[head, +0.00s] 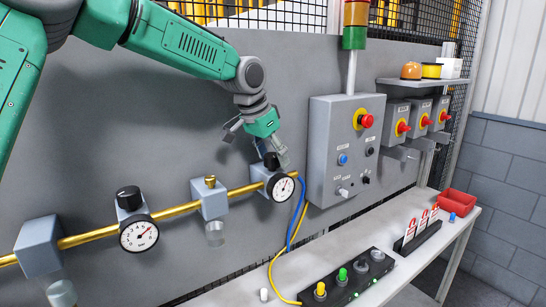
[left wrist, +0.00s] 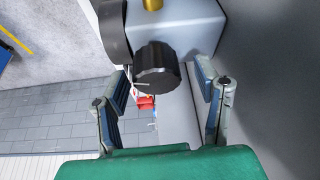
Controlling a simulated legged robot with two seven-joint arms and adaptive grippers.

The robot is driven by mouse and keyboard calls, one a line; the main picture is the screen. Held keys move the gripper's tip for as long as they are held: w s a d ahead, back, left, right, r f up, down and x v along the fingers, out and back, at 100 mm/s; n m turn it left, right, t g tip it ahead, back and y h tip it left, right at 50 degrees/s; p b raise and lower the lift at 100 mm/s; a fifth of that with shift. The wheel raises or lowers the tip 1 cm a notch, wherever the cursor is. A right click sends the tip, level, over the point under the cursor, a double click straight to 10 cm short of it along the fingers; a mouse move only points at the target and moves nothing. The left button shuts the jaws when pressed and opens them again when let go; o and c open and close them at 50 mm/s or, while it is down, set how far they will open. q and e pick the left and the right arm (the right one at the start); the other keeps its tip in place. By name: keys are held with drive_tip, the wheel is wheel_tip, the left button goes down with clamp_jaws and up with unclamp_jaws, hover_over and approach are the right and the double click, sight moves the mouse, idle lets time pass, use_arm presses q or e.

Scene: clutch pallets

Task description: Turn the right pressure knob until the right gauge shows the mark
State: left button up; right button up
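The right pressure knob (left wrist: 157,68), black and ridged, is ahead of my left gripper (left wrist: 163,82) in the left wrist view. It lies between the lines of the two fingers, with gaps on both sides. In the head view the knob (head: 271,161) is partly covered by my left gripper (head: 258,150). The gripper is open and empty, its fingers apart around the knob's area. The right gauge (head: 283,187) has a white dial just below the knob; its needle and mark are too small to read surely. In the left wrist view only the gauge's dark side (left wrist: 113,30) shows. My right gripper is out of view.
A brass pipe (head: 175,211) runs along the grey panel, with a left knob (head: 128,198) and left gauge (head: 139,235). A control box (head: 343,150) with an emergency stop stands to the right. The bench below holds a button strip (head: 345,283) and a red bin (head: 456,202).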

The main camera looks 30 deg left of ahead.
use_arm(q)
drive_tip(key=shift+w+f, duration=0.1)
drive_tip(key=shift+a, duration=0.1)
drive_tip(key=shift+s+r, duration=0.2)
drive_tip(key=shift+r, duration=0.15)
drive_tip(key=v, duration=1.1)
drive_tip(key=shift+w+a, duration=0.1)
